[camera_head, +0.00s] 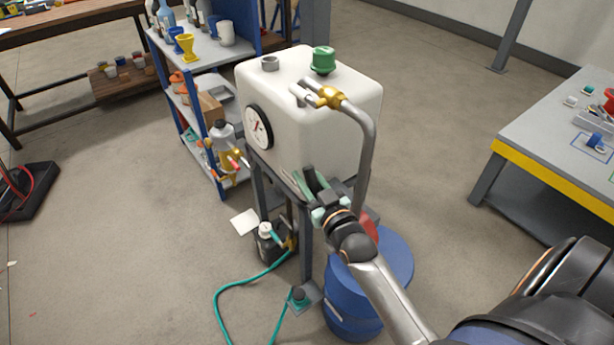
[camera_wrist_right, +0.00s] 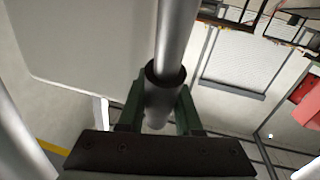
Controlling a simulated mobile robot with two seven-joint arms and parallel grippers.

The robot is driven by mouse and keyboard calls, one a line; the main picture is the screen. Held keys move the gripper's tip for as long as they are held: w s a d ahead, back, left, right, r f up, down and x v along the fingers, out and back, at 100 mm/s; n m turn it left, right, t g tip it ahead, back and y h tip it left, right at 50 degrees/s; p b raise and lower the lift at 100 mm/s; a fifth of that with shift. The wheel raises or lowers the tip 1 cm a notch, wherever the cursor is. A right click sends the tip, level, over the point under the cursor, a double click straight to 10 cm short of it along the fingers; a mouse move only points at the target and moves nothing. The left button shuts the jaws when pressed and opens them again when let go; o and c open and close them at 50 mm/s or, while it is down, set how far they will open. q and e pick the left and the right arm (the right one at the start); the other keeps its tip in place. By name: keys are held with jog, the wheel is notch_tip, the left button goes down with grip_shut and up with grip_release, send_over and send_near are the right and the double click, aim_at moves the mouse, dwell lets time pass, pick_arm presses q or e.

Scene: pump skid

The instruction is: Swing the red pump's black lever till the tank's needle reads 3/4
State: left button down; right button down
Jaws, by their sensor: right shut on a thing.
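The white tank (camera_head: 310,105) stands on a grey frame, with a round white gauge (camera_head: 258,128) on its left face. The gauge's thin red needle points upward; its exact reading is too small to tell. The red pump (camera_head: 369,224) shows only in part behind my right arm, low beside the tank. My right gripper (camera_head: 317,192) is shut, its green fingers on either side of the lever (camera_wrist_right: 160,104), which looks like a grey rod with a dark collar in the wrist view. Most of the lever is hidden in the head view. My left gripper is not in view.
A grey pipe (camera_head: 368,150) bends down from the brass fitting on the tank's top. A blue drum (camera_head: 397,252) stands below my right arm. A teal hose (camera_head: 222,291) lies on the floor. A shelf is behind left, and a yellow-edged table (camera_head: 548,177) is right.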

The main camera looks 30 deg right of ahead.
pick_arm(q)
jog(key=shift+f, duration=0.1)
pick_arm(e)
jog(key=shift+s, duration=0.1)
dwell(0.5)
